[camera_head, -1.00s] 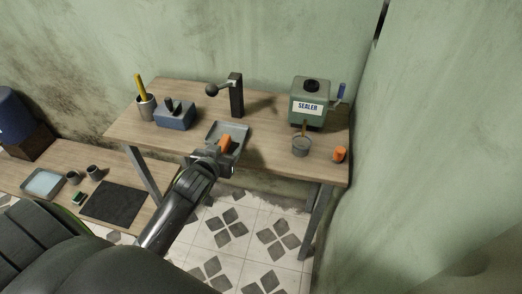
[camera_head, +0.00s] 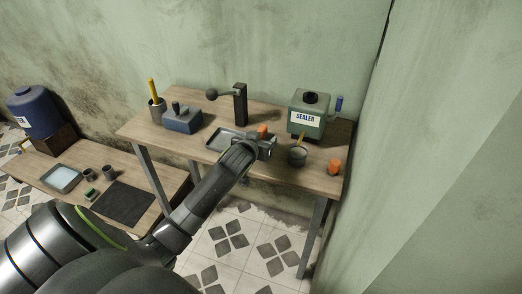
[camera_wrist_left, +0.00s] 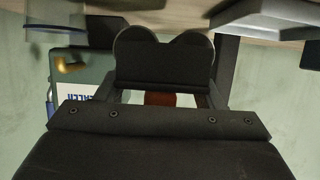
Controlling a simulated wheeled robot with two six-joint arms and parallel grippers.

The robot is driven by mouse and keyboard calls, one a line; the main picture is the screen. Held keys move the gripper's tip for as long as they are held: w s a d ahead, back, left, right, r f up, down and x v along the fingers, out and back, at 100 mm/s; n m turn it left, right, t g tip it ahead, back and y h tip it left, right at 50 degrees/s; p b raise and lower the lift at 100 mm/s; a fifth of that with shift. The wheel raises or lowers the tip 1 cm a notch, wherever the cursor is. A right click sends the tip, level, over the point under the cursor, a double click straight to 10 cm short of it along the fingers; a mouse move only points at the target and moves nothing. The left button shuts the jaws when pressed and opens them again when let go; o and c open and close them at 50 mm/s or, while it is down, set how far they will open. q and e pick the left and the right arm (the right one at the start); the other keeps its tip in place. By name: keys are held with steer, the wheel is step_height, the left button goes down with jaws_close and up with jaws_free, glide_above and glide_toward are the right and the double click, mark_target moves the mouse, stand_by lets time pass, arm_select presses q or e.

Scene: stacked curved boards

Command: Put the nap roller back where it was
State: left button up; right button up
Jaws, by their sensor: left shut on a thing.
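My left gripper (camera_head: 264,145) is shut on an orange piece (camera_head: 262,131), which looks like part of the nap roller. It is at the right end of the grey tray (camera_head: 216,139) on the workbench, between the tray and the metal cup (camera_head: 298,155). The gripper and arm hide much of the held piece and part of the tray. I cannot tell whether the piece touches the tray. In the left wrist view a reddish bit of the held piece (camera_wrist_left: 160,99) shows between the dark fingers. My right gripper is not in view.
The green sealer tank (camera_head: 308,117) stands behind the cup. An orange pot (camera_head: 334,167) sits near the right edge. A post with a lever (camera_head: 240,104), a blue block (camera_head: 182,120) and a brush cup (camera_head: 157,109) stand behind and left. A low bench (camera_head: 150,181) is at left.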

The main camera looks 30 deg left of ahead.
arm_select(q)
steer(key=shift+d+f, duration=0.1)
steer(key=shift+f, duration=1.8)
steer(key=shift+f, duration=0.15)
